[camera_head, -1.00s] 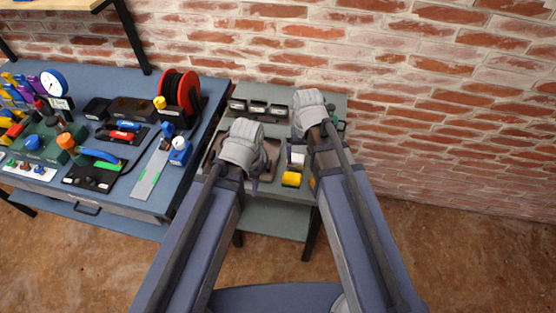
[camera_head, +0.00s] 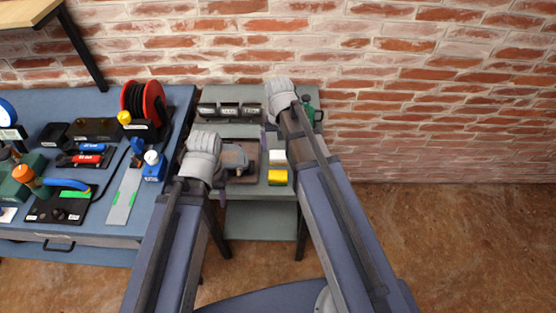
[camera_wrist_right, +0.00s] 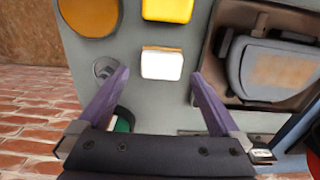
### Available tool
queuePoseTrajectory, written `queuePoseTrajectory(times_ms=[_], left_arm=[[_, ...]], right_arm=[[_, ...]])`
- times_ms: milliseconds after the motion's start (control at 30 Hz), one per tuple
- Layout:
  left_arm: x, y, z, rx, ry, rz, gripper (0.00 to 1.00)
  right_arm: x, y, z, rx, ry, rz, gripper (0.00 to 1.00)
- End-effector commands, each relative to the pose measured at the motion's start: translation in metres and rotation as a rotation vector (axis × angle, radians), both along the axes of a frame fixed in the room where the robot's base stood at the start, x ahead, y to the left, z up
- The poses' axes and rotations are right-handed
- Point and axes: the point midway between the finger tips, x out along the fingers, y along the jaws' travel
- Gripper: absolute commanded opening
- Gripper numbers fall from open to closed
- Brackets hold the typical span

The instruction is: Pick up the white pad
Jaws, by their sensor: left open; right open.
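The white pad (camera_head: 277,157) is a small square block lying on the small grey-green table, just behind a yellow block. It also shows in the right wrist view (camera_wrist_right: 162,64), lying flat. My right gripper (camera_wrist_right: 160,74) is open, its purple fingers apart on either side of the pad in that view, with nothing held. Its height above the pad cannot be judged. In the head view the right arm hides most of its fingers. My left gripper (camera_head: 219,184) is open near the table's left edge; its fingers are mostly hidden by its arm.
The yellow block (camera_head: 277,177) is close to the pad. A grey device (camera_wrist_right: 275,70) sits in a brown tray beside it. An orange disc (camera_wrist_right: 88,15) lies nearby. A cluttered blue bench (camera_head: 170,215) adjoins left.

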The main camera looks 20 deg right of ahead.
Motion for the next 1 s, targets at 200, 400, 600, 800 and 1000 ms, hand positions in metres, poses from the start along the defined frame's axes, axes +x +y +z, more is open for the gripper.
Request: queuePoseTrajectory(times_ms=[200,400,600,800,1000], left_arm=[[0.000,0.000,-0.009,0.000,0.000,0.000,0.50],[0.000,0.000,-0.033,0.000,0.000,0.000,0.50],[0.000,0.000,-0.052,0.000,0.000,0.000,0.50],[0.000,0.000,-0.051,0.000,0.000,0.000,0.50],[0.000,0.000,-0.051,0.000,0.000,0.000,0.50]], right_arm=[[0.000,0.001,-0.008,0.000,0.000,0.001,1.00],[0.000,0.002,-0.033,0.000,0.000,0.001,1.00],[0.000,0.002,-0.052,0.000,0.000,0.001,1.00],[0.000,0.002,-0.051,0.000,0.000,0.001,1.00],[0.000,0.002,-0.050,0.000,0.000,0.000,0.86]])
